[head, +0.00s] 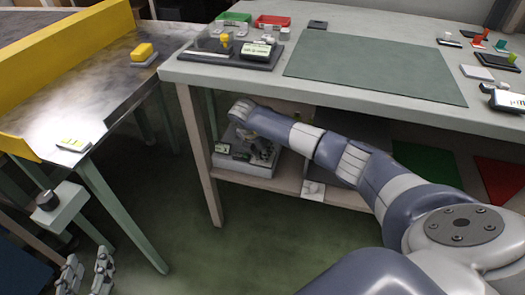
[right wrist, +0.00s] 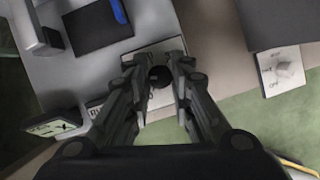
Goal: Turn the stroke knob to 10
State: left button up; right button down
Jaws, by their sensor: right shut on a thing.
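In the right wrist view a dark round knob (right wrist: 160,77) stands on a pale labelled plate (right wrist: 152,50). My right gripper (right wrist: 161,66) has a finger on each side of the knob and is shut on it. The label is partly hidden and I cannot read the setting. In the head view my right gripper (head: 263,152) reaches down to a grey box (head: 245,168) on the lower shelf; the knob is hidden there. My left gripper (head: 86,276) is at the lower left, its fingers apart and empty, away from the box.
A small display (right wrist: 55,126) stands beside the knob. A white switch plate (right wrist: 270,80) marked OFF is on the shelf edge at the right. In the head view the table (head: 410,108) is above the shelf (head: 285,185), and the conveyor (head: 90,100) is at left.

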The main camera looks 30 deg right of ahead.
jog(key=c, duration=1.4)
grip_release()
jog(key=v, duration=0.2)
jog(key=shift+a+r, duration=0.1)
jog(key=shift+r, duration=0.15)
jog(key=s+a, duration=0.1)
jog(key=a, duration=0.2)
jog(key=s+a, duration=0.2)
jog(key=a, duration=0.2)
jog(key=s+a, duration=0.2)
jog(key=a, duration=0.2)
jog(key=shift+s+r, duration=0.15)
jog(key=shift+r, duration=0.05)
